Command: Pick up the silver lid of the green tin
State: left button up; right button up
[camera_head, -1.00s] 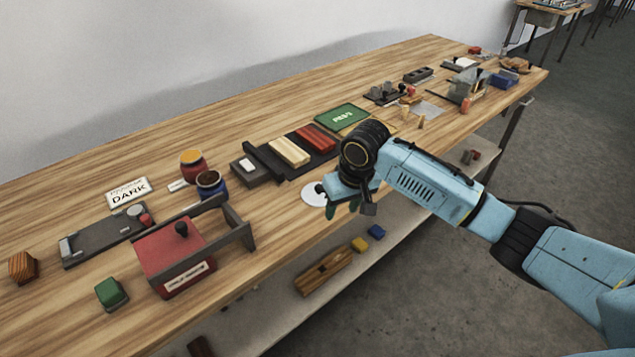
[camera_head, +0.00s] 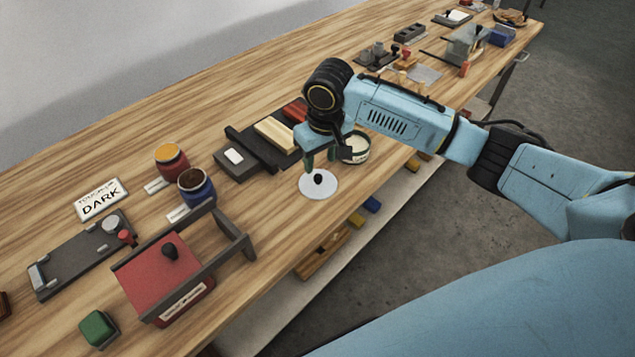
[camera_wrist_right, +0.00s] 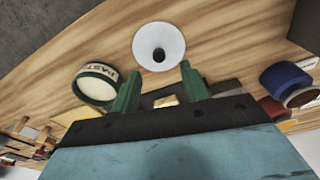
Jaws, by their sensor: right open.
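The silver lid (camera_head: 316,190), a pale round disc with a black knob, lies flat on the bench near its front edge. It also shows in the right wrist view (camera_wrist_right: 158,42), ahead of the fingertips. The green tin (camera_head: 357,150) stands to its right, open on top with pale contents, partly hidden by my gripper; the right wrist view shows it at left (camera_wrist_right: 96,86), with lettering. My right gripper (camera_head: 319,159) points down just above the lid, its green fingers apart and empty (camera_wrist_right: 162,85). I cannot tell the exact gap to the lid. My left gripper is out of view.
A red box with a dark frame (camera_head: 168,272) stands to the left, close to the front edge. A blue pot (camera_head: 196,187) and a red pot (camera_head: 171,160) stand behind it. Pale and red blocks (camera_head: 273,133) lie behind the gripper.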

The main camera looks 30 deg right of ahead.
aim_at(318, 176)
jog(key=shift+w+f, duration=0.1)
jog(key=shift+f, duration=0.55)
jog(key=f, duration=0.3)
jog(key=f+b, duration=0.1)
jog(key=shift+w+f, duration=0.25)
jog(key=shift+w, duration=0.15)
jog(key=shift+f, duration=0.2)
jog(key=shift+c, duration=0.5)
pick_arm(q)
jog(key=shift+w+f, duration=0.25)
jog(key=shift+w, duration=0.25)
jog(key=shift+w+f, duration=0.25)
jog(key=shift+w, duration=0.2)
pick_arm(e)
grip_shut()
